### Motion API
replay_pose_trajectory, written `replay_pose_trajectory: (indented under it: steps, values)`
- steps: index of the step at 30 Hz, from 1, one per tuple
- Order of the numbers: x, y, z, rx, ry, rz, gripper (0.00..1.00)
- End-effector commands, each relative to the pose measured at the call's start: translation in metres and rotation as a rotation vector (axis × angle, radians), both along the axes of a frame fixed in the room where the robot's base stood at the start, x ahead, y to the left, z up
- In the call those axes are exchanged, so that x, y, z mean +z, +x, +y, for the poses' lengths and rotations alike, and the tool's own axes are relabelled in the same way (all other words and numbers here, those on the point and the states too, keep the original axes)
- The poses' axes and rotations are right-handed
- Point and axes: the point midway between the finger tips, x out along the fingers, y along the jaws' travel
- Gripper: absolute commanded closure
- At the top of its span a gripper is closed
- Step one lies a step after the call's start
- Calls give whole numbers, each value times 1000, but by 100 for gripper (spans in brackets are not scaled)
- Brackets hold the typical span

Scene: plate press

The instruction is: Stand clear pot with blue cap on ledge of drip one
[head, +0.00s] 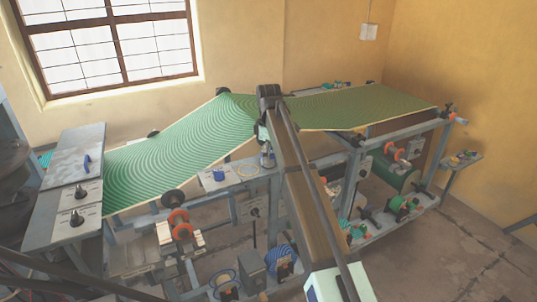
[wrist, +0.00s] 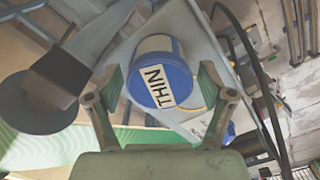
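A pot (wrist: 155,44) with a pale see-through body and a blue cap (wrist: 148,89) is between my fingers in the wrist view. A white label on the cap reads "THIN". My gripper (wrist: 160,72) has a finger on each side of it, with narrow gaps showing, so it looks open around the pot. In the head view a small clear pot (head: 267,161) stands on the grey ledge (head: 236,185), close under my arm. My fingers are hard to make out there. Which drip position the task names cannot be read.
A dark round knob (wrist: 38,103) is left of my gripper.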

Motion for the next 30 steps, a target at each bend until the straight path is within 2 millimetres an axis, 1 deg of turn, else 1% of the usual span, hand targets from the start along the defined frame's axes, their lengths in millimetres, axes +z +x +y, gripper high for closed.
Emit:
replay_pose_trajectory:
  steps: [9, 14, 17, 24, 30]
  values:
    - [1, 0, 0, 0, 0, 0, 15]
    - [12, 1, 0, 0, 0, 0, 15]
    - [27, 2, 1, 0, 1, -2, 15]
    - [74, 3, 1, 0, 1, -2, 15]
    - [106, 2, 1, 0, 0, 0, 15]
